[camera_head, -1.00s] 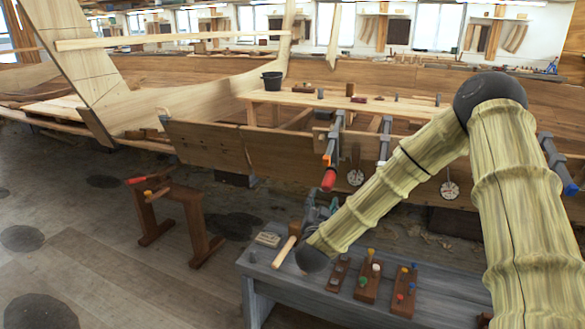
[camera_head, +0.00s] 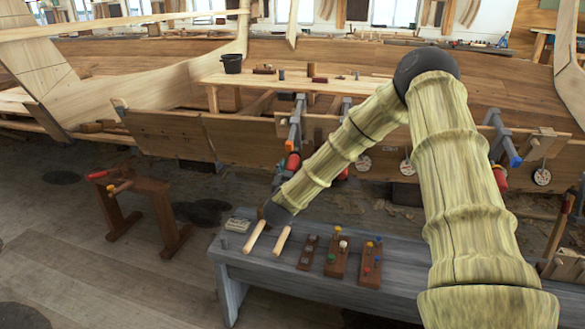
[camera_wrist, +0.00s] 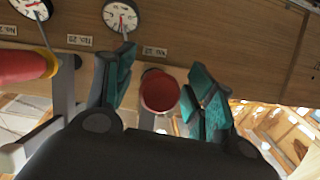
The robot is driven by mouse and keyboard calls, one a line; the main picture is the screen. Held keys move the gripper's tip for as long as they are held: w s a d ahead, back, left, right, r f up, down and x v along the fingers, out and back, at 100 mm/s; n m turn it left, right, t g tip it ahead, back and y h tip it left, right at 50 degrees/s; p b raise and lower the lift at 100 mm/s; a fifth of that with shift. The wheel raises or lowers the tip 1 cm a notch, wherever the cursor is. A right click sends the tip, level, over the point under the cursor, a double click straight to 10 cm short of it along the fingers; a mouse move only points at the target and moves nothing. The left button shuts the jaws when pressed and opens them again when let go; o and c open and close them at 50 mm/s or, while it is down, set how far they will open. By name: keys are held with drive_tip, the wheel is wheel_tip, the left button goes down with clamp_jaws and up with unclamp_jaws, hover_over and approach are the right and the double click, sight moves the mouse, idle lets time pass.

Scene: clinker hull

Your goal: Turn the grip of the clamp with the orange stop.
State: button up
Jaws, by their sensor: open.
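The clamp with the orange stop (camera_head: 289,146) hangs on the hull plank in the head view. In the wrist view, my gripper (camera_wrist: 160,88) is open, with a teal-padded finger on each side of a red grip (camera_wrist: 159,92) seen end-on. I cannot tell whether the fingers touch it, and no orange stop shows there. Another red grip with a yellow collar (camera_wrist: 25,65) is at the left.
Round dials (camera_wrist: 121,17) hang on the plank close to the fingers. A grey bench (camera_head: 235,262) holds mallets and peg blocks below my arm. A wooden trestle (camera_head: 150,200) stands left. More clamps hang at right (camera_head: 500,140). Open floor lies front left.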

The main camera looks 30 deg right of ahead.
drive_tip(key=shift+x, duration=0.95)
drive_tip(key=c, duration=1)
drive_tip(key=shift+c, duration=0.2)
drive_tip(key=m+t+y+b, duration=0.2)
drive_tip(key=m+b, duration=0.1)
drive_tip(key=shift+w+a+f, duration=0.1)
drive_tip(key=shift+w+a, duration=0.05)
drive_tip(key=shift+a, duration=0.1)
drive_tip(key=shift+a+r+m+t+y+b, duration=0.15)
drive_tip(key=shift+m+t+y+b, duration=0.25)
drive_tip(key=shift+m+t+b, duration=0.65)
drive_tip(key=shift+r, duration=0.15)
